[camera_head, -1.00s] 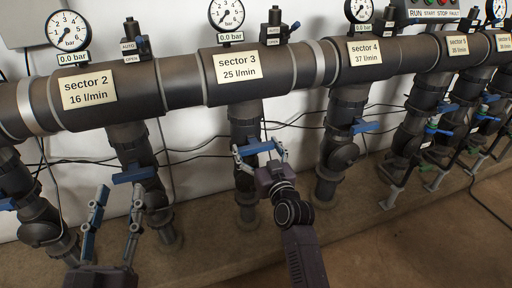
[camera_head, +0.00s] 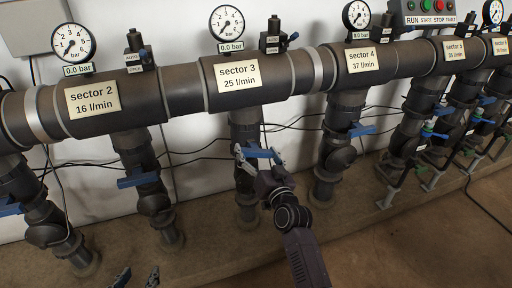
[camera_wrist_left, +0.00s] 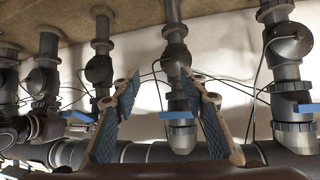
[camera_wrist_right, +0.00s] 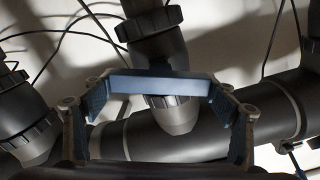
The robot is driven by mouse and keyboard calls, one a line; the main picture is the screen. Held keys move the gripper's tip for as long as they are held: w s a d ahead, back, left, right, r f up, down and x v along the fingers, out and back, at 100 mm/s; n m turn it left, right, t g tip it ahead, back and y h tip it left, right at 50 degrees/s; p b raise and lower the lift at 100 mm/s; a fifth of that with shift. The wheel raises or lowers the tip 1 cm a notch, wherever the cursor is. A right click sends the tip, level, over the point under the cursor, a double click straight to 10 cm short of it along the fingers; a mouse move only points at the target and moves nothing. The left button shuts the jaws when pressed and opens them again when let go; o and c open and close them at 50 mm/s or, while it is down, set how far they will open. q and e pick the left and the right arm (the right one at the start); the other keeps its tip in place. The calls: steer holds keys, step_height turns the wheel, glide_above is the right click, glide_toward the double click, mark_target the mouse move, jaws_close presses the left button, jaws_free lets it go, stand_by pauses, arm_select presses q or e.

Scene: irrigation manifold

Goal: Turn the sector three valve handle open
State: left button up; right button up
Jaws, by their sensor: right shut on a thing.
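The sector three valve handle (camera_head: 257,152) is a blue bar on the vertical pipe under the plate reading "sector 3" (camera_head: 238,76). My right gripper (camera_head: 259,157) is at this handle. In the right wrist view the handle (camera_wrist_right: 160,84) lies crosswise between the two fingers of my right gripper (camera_wrist_right: 160,98), which is shut on it with a finger at each end. My left gripper (camera_head: 138,278) is at the bottom edge of the head view, with only its fingertips showing. In the left wrist view my left gripper (camera_wrist_left: 163,85) is open and empty.
The sector 2 handle (camera_head: 138,179) and sector 4 handle (camera_head: 361,130) flank the sector three pipe. Gauges, including the sector 3 gauge (camera_head: 227,23), stand above the manifold. Black cables hang behind the pipes. The floor in front (camera_head: 400,240) is clear.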

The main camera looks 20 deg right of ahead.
steer(key=shift+d+r+m+p, duration=0.1)
steer(key=shift+m+p, duration=0.65)
steer(key=shift+m, duration=0.35)
steer(key=m+p, duration=0.1)
steer(key=m, duration=0.1)
steer(key=shift+m, duration=0.4)
steer(key=shift+m+p, duration=0.3)
steer(key=shift+m, duration=0.1)
steer(key=m, duration=0.2)
steer(key=shift+d+m+p, duration=0.1)
steer(key=shift+m+p, duration=0.2)
arm_select(q)
steer(key=s+a+f+g+y, duration=0.1)
steer(key=s+a+f+g, duration=0.1)
steer(key=s, duration=0.5)
steer(key=s+a+f+g+y, duration=0.1)
steer(key=s+a+f+g, duration=0.1)
steer(key=s+g, duration=0.3)
steer(key=shift+s+a+f+g, duration=0.35)
steer(key=shift+s+f, duration=0.55)
steer(key=shift+s, duration=0.3)
arm_select(e)
steer(key=m, duration=0.5)
steer(key=shift+f, duration=0.3)
steer(key=shift+m, duration=0.3)
steer(key=o, duration=1.2)
steer(key=shift+c, duration=0.2)
